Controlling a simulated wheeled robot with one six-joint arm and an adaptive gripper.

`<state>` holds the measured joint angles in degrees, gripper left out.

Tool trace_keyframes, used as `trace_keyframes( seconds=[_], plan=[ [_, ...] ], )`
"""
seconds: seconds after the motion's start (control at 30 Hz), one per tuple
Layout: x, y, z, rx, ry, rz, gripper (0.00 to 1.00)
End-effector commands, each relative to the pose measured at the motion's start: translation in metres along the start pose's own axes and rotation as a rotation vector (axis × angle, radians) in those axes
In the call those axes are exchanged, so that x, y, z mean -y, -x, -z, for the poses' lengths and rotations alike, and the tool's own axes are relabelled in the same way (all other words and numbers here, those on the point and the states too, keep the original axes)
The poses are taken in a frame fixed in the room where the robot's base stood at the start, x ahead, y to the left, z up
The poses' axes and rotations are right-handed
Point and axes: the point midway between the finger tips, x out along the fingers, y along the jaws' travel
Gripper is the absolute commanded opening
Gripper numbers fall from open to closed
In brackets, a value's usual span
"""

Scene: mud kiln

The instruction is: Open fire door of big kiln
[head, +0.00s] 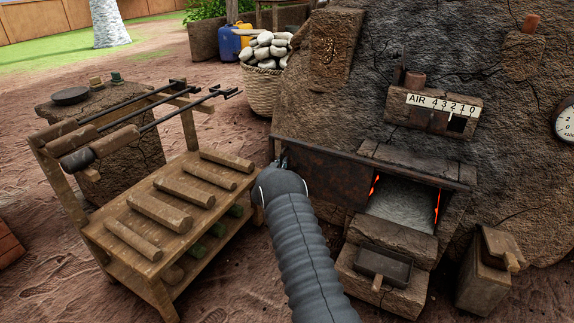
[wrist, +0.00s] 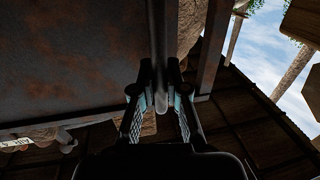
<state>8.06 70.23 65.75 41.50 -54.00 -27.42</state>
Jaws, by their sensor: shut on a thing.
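The big kiln (head: 420,65) has a rusty metal fire door (head: 325,178) hanging under a long rail. The door stands to the left of the fire opening (head: 402,208), whose pale floor and orange glow at both sides show. My gripper (head: 281,161) is at the door's left end, partly hidden by my own wrist. In the wrist view my gripper (wrist: 160,101) is shut on a narrow upright handle (wrist: 162,65) beside the rusty door plate (wrist: 70,60). The handle's far end is hard to make out.
A wooden rack (head: 150,210) with several logs stands close to the left of my arm, with long iron tools (head: 150,118) over it. A basket of stones (head: 263,88) stands behind. Below the opening is a stone ledge with a small tray (head: 383,268). A wooden box (head: 485,270) stands right.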

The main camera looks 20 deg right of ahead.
Motion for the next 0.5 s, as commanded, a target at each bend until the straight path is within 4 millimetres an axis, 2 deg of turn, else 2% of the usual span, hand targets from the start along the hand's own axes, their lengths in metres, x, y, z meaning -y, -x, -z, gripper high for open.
trace_keyframes(
  seconds=[0.13, 0.37, 0.4, 0.5],
  plan=[
    [0.0148, 0.0010, -0.0004, -0.003, -0.003, 0.000, 0.00],
    [0.0114, -0.0004, 0.0012, -0.001, -0.002, -0.005, 0.00],
    [0.0108, -0.0006, 0.0011, -0.001, -0.002, -0.006, 0.18],
    [0.0091, -0.0014, 0.0011, -0.001, -0.002, -0.007, 0.39]
  ],
)
